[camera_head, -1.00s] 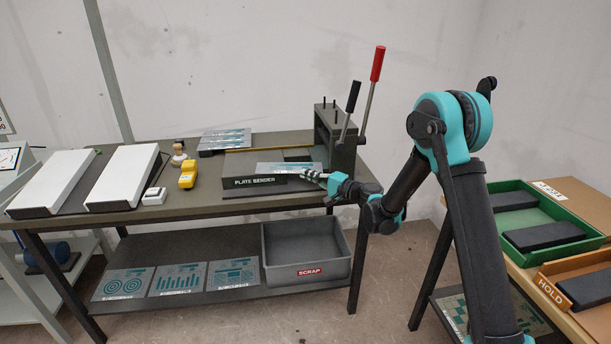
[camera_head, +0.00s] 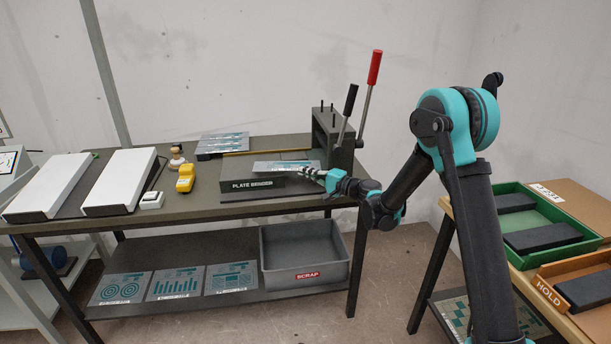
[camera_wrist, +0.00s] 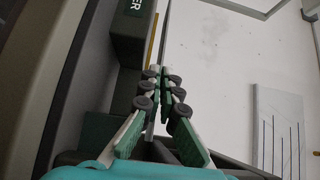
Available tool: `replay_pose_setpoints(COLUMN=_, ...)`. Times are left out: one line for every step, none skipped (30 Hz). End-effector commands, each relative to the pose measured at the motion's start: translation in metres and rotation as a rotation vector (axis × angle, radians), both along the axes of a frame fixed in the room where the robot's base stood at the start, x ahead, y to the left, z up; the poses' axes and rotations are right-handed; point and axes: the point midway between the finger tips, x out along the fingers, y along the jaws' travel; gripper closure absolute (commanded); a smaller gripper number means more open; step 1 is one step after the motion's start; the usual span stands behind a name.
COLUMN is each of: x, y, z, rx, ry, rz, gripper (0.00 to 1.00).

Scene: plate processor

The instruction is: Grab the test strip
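The test strip appears to be the thin grey plate with a teal pattern (camera_head: 284,167) at the plate bender (camera_head: 262,186). It lies roughly level, seemingly a little above the bender's top. My gripper (camera_head: 311,172) is at the strip's right end, its fingers closed onto that end. In the wrist view the fingertips (camera_wrist: 160,73) are nearly together. The strip is hard to make out there, as it would be seen edge-on.
The bender's upright frame with red (camera_head: 374,68) and black (camera_head: 350,100) levers stands close to my gripper. Another patterned plate (camera_head: 222,144) lies behind. A yellow device (camera_head: 186,178) is left. The scrap bin (camera_head: 305,278) is below; green (camera_head: 512,243) and orange trays (camera_head: 550,286) are right.

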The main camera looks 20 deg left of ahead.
Motion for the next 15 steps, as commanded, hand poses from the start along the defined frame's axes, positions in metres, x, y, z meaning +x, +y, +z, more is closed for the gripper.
replay_pose_setpoints(x=0.0, y=-0.002, z=0.001, rx=0.0, ry=0.0, rz=-0.001, gripper=1.0)
replay_pose_setpoints(x=0.0, y=-0.004, z=0.001, rx=0.0, ry=0.0, rz=-0.001, gripper=1.0)
replay_pose_setpoints(x=-0.001, y=-0.008, z=0.003, rx=0.0, ry=0.0, rz=-0.002, gripper=1.0)
replay_pose_setpoints(x=-0.002, y=-0.011, z=0.004, rx=0.0, ry=0.0, rz=-0.003, gripper=1.0)
replay_pose_setpoints(x=-0.003, y=-0.015, z=0.006, rx=0.0, ry=0.0, rz=-0.003, gripper=1.0)
replay_pose_setpoints(x=-0.004, y=-0.02, z=0.007, rx=0.0, ry=0.0, rz=-0.002, gripper=1.0)
replay_pose_setpoints(x=-0.005, y=-0.024, z=0.009, rx=0.0, ry=0.0, rz=-0.001, gripper=1.0)
replay_pose_setpoints(x=-0.006, y=-0.028, z=0.01, rx=0.0, ry=0.0, rz=-0.002, gripper=1.0)
replay_pose_setpoints(x=-0.007, y=-0.033, z=0.012, rx=0.0, ry=0.0, rz=-0.003, gripper=1.0)
replay_pose_setpoints(x=-0.008, y=-0.037, z=0.013, rx=0.0, ry=0.0, rz=-0.004, gripper=1.0)
replay_pose_setpoints(x=-0.009, y=-0.041, z=0.015, rx=0.0, ry=0.0, rz=-0.004, gripper=1.0)
replay_pose_setpoints(x=-0.01, y=-0.046, z=0.016, rx=0.0, ry=0.0, rz=-0.003, gripper=1.0)
replay_pose_setpoints(x=-0.01, y=-0.05, z=0.018, rx=0.0, ry=0.0, rz=-0.004, gripper=1.0)
replay_pose_setpoints(x=-0.011, y=-0.054, z=0.019, rx=0.0, ry=0.0, rz=-0.005, gripper=1.0)
replay_pose_setpoints(x=-0.012, y=-0.059, z=0.021, rx=0.0, ry=0.0, rz=-0.007, gripper=1.0)
